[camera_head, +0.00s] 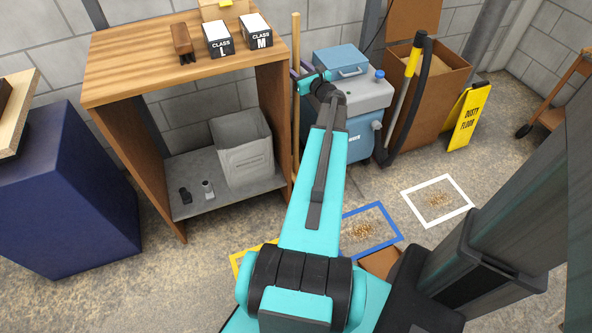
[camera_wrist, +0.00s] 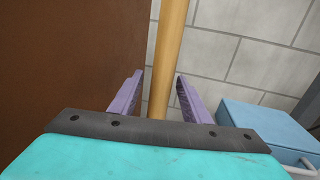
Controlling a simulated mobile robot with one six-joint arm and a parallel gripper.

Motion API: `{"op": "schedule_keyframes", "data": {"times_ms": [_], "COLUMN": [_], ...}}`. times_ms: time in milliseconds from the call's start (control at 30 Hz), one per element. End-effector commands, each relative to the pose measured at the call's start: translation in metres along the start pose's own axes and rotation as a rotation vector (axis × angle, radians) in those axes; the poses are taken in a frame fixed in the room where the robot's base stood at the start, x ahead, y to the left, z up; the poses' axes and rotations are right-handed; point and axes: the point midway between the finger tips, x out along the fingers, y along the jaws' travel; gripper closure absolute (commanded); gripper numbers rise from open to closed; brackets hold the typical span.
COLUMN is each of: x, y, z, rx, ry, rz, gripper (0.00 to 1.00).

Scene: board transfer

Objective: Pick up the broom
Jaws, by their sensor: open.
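The broom shows as a pale wooden handle (camera_head: 296,50) standing nearly upright beside the right side of the wooden shelf unit. Its lower end is hidden behind my arm in the head view. In the wrist view the handle (camera_wrist: 168,60) runs from the top edge down between the two purple fingers of my gripper (camera_wrist: 160,90). The fingers are apart, with a gap showing on the right of the handle. In the head view my gripper (camera_head: 300,78) is at the handle, partly hidden by my wrist.
The wooden shelf unit (camera_head: 276,100) is close on the left, with class boxes on top and a grey bin (camera_head: 243,160) below. A blue-grey vacuum (camera_head: 368,105) stands close on the right. Taped squares with debris lie on the floor, including a white one (camera_head: 437,183).

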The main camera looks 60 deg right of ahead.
Motion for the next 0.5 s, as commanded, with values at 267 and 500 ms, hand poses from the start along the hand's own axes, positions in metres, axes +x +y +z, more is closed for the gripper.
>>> {"op": "schedule_keyframes", "data": {"times_ms": [267, 500], "x": [0.023, 0.023], "y": [0.0, 0.0], "z": [0.0, 0.0], "rx": [0.0, 0.001], "ry": [0.0, 0.0], "rz": [0.0, 0.0], "gripper": [0.57, 0.57]}}
